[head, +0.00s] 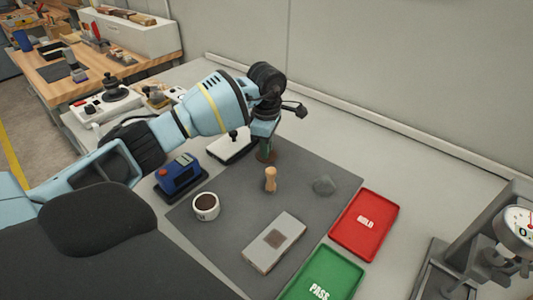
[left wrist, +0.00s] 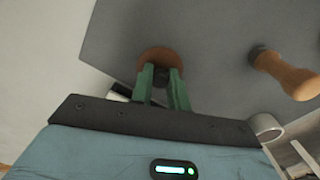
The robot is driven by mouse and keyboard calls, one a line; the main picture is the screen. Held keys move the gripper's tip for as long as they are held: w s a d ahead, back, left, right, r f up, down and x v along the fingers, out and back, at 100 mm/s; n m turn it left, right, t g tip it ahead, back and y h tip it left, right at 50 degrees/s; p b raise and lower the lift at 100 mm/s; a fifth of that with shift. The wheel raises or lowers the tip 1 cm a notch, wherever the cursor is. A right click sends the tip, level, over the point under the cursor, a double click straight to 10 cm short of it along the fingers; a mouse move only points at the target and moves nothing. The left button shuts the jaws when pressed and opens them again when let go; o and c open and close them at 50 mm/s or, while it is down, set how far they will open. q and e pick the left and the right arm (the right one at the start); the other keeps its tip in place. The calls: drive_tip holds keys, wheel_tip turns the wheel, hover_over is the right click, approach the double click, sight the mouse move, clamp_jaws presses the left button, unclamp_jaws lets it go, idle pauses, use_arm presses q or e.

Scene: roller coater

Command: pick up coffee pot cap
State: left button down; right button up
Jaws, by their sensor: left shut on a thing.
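The coffee pot cap appears to be the brown round disc with a dark knob (left wrist: 160,55) in the left wrist view; a little of it shows as a reddish-brown edge under my left gripper in the head view (head: 265,157). My left gripper (head: 265,148) points down over the far corner of the dark mat. Its green fingers (left wrist: 160,80) are shut on the dark knob, with the disc beyond the fingertips. I cannot tell whether the cap touches the mat. My right gripper is not in view.
On the dark mat (head: 230,235) are a wooden-handled tool (head: 270,179), a cup with dark contents (head: 206,206), a grey lump (head: 324,185) and a grey block (head: 258,254). A blue device (head: 180,175) stands left. Red (head: 365,224) and green (head: 321,275) trays lie right.

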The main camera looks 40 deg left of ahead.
use_arm(q)
drive_tip(key=shift+f, duration=0.1)
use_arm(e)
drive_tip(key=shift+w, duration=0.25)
use_arm(q)
drive_tip(key=shift+r, duration=0.2)
wheel_tip(320, 180, up, 8)
drive_tip(key=shift+r, duration=0.8)
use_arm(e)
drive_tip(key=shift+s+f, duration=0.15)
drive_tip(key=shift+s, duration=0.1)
